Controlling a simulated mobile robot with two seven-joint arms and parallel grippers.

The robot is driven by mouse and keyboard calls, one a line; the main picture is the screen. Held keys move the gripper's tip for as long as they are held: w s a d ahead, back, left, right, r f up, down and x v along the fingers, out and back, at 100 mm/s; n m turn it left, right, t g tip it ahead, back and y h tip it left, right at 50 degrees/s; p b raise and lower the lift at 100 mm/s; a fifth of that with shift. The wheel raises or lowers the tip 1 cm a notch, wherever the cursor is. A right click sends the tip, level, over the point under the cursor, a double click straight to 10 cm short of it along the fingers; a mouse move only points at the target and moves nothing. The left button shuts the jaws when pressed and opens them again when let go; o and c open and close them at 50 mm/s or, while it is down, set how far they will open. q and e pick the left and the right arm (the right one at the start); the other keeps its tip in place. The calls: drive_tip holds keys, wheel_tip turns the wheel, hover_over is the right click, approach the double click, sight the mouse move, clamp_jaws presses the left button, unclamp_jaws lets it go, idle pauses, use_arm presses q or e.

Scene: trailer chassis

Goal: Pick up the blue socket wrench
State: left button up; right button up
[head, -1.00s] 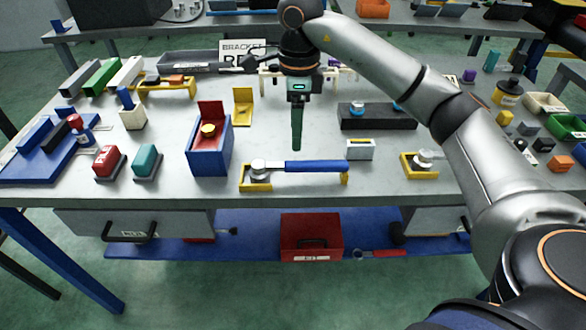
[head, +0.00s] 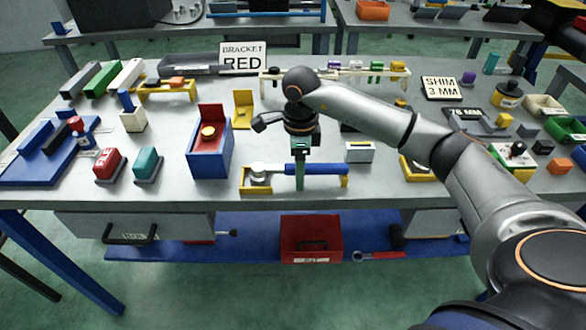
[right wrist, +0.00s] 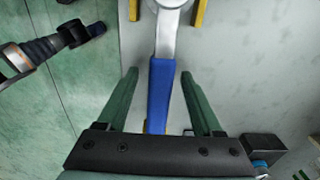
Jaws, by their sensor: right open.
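The blue socket wrench (head: 325,169) lies across yellow supports (head: 256,185) near the front edge of the table, its round silver head at the left and its blue handle to the right. My right gripper (head: 300,186) is at the handle, pointing down. In the right wrist view the blue handle (right wrist: 161,85) runs between the two open green fingers (right wrist: 163,80), with a gap on each side. The silver head is partly cut off at the top of that view. My left gripper is not in view.
A blue box with a yellow knob (head: 209,155) stands left of the wrench. A small grey box (head: 359,152) stands behind the handle's right end. A red toolbox (head: 311,239) sits on the blue shelf below. The table (head: 205,194) is clear along its front edge.

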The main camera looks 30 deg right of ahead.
drive_tip(key=shift+f, duration=0.1)
drive_tip(key=shift+c, duration=0.2)
clamp_jaws()
idle(0.5)
